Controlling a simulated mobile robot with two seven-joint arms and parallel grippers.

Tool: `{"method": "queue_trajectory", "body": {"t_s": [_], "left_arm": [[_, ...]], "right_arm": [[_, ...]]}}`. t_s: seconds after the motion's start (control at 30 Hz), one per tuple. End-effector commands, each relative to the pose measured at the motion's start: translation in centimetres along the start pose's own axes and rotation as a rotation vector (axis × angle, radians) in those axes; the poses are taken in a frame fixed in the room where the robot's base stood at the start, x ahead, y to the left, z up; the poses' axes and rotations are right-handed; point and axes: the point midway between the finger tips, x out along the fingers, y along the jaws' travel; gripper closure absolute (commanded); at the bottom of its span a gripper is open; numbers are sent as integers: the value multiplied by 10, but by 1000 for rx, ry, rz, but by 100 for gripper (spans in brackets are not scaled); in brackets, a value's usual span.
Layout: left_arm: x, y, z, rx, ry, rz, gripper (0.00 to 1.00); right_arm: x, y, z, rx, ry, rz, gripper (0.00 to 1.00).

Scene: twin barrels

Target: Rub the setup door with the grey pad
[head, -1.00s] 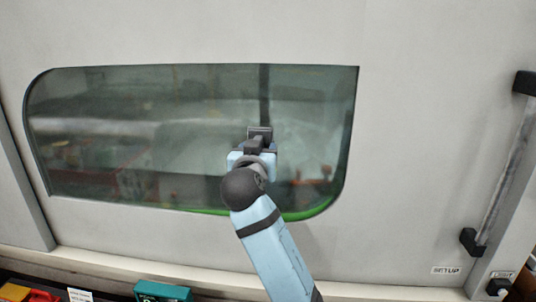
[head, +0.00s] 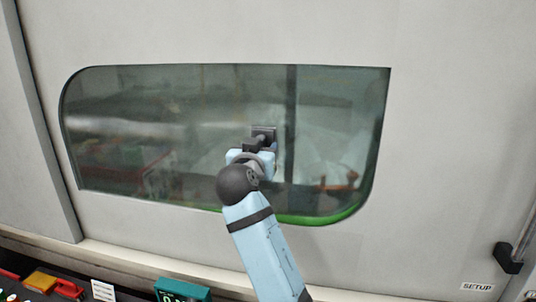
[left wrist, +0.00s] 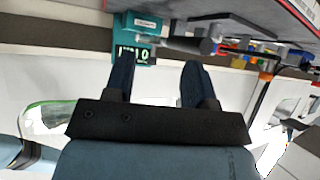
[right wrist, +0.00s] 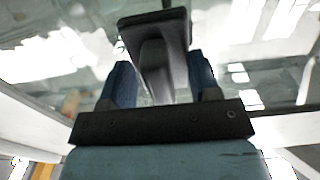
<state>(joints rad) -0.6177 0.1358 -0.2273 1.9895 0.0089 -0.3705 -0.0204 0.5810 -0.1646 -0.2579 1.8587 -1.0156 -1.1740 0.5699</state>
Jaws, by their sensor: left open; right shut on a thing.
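The setup door (head: 440,150) is a large light grey panel with a dark window (head: 160,130). A label reading SETUP (head: 478,287) is at its lower right. My right gripper (head: 258,146) is in front of the window, right of its middle. It is shut on the dark grey pad (head: 264,131), whose face is turned to the glass. The pad also shows between the fingers in the right wrist view (right wrist: 150,28). I cannot tell whether it touches the glass. My left gripper (left wrist: 158,78) is open and empty in the left wrist view; the head view does not show it.
A door handle (head: 520,245) stands out at the right edge. The teal box also shows beyond my left fingers (left wrist: 133,45).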

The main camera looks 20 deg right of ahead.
Motion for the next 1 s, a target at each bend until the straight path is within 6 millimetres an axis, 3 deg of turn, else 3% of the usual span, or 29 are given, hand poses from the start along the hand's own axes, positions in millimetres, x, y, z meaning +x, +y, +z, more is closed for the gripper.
{"method": "queue_trajectory", "body": {"t_s": [0.2, 0.57, 1.0], "left_arm": [[3, 0, 5, 0, 0, 0, 49], [-2, 0, -3, 0, 0, 0, 49], [-4, 0, -6, 0, 1, 0, 49]], "right_arm": [[2, -16, 1, 0, 0, 0, 62], [0, -17, -16, 0, 0, 0, 62], [-1, 12, -15, 1, -1, 1, 62]]}}
